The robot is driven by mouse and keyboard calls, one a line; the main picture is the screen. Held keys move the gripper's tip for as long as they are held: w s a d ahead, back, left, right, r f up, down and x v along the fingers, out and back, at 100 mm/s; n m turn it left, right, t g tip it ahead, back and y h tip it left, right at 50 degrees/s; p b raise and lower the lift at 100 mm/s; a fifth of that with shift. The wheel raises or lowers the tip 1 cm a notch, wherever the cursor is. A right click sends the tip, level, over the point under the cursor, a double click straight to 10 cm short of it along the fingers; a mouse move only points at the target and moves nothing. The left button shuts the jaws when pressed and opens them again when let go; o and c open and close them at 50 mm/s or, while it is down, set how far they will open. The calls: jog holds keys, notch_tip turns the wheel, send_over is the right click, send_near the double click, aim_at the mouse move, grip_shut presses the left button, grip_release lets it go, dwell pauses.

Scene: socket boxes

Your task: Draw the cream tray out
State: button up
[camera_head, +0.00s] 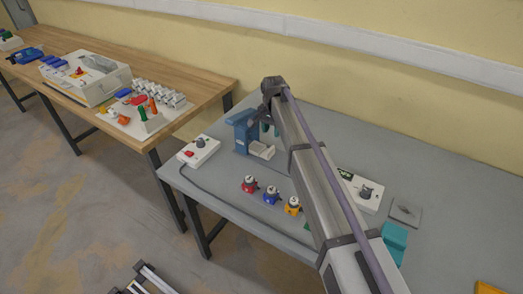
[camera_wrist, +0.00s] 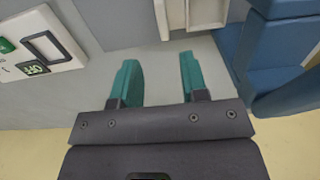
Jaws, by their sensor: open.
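The cream tray (camera_head: 262,150) is a small slotted piece low at the front of a blue housing (camera_head: 240,130) on the grey table. In the wrist view a cream piece, probably the tray (camera_wrist: 193,12), is cut off at the top edge, beyond my fingertips. The blue housing (camera_wrist: 283,60) stands at the right there, with a cream edge along it. My gripper (camera_head: 268,128) is beside the housing, just behind the tray. Its two teal fingers (camera_wrist: 157,60) are apart with nothing between them. How far the tray sits inside the housing is partly hidden.
A white switch box (camera_head: 200,151) stands left of the housing. Red, blue and yellow knobs (camera_head: 271,194) stand in front. Another white box (camera_head: 360,189) is at the right, its OFF label (camera_wrist: 33,68) visible in the wrist view. A wooden bench (camera_head: 205,80) stands left.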

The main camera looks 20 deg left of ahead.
aim_at(270, 149)
jog(key=f+b, duration=1)
jog(key=f, duration=0.1)
jog(key=shift+a, duration=0.2)
jog(key=shift+r, duration=0.15)
jog(key=shift+r, duration=0.1)
jog(key=shift+c, duration=0.2)
grip_shut()
